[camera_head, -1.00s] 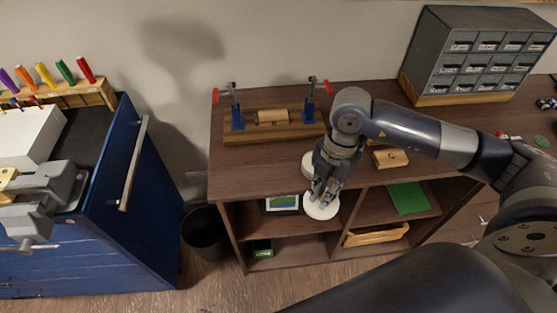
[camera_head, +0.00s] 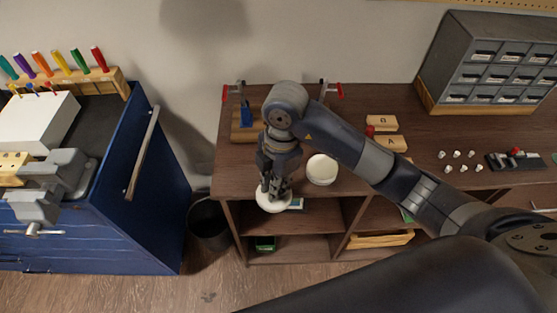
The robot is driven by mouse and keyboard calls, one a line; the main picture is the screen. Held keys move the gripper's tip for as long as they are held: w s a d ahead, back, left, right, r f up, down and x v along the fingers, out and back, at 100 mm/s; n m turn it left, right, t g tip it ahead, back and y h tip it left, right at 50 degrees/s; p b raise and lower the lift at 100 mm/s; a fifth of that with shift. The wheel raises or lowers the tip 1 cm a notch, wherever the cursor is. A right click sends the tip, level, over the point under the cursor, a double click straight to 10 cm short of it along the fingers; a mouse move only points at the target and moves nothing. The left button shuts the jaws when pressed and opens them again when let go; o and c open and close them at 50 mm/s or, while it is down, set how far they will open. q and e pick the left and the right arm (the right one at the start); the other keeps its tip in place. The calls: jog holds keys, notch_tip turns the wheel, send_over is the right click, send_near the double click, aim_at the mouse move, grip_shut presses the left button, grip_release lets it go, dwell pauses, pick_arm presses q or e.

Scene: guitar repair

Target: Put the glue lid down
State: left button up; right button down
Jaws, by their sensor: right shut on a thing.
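The glue lid (camera_head: 274,201) is a round white disc. My right gripper (camera_head: 274,188) is shut on it from above and holds it at the front edge of the brown workbench (camera_head: 230,170). I cannot tell whether the lid touches the bench edge or hangs in front of it. A round white open pot (camera_head: 322,169) stands on the bench top just right of the gripper. My left gripper is not in view.
A wooden block marked B (camera_head: 381,122) and one marked A (camera_head: 397,143) lie on the bench behind my right arm. A clamp fixture (camera_head: 243,120) stands at the back left. A grey drawer cabinet (camera_head: 490,65) stands back right. Bench room left of the gripper is clear.

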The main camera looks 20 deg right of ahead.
jog(key=w+d, duration=0.1)
jog(key=w, duration=0.2)
jog(key=w+d+p, duration=0.1)
jog(key=w, duration=0.2)
jog(key=w+d+p, duration=0.1)
jog(key=w, duration=0.2)
jog(key=shift+d+f, duration=0.35)
jog(key=shift+f, duration=0.05)
jog(key=shift+w+d+f, duration=0.1)
notch_tip(320, 180, down, 3)
jog(key=shift+r+p, duration=0.1)
jog(key=shift+p, duration=0.65)
jog(key=shift+f, duration=0.3)
jog(key=shift+f, duration=0.2)
jog(key=c, duration=1.6)
grip_release()
jog(key=shift+o, duration=0.2)
jog(key=shift+r, duration=0.1)
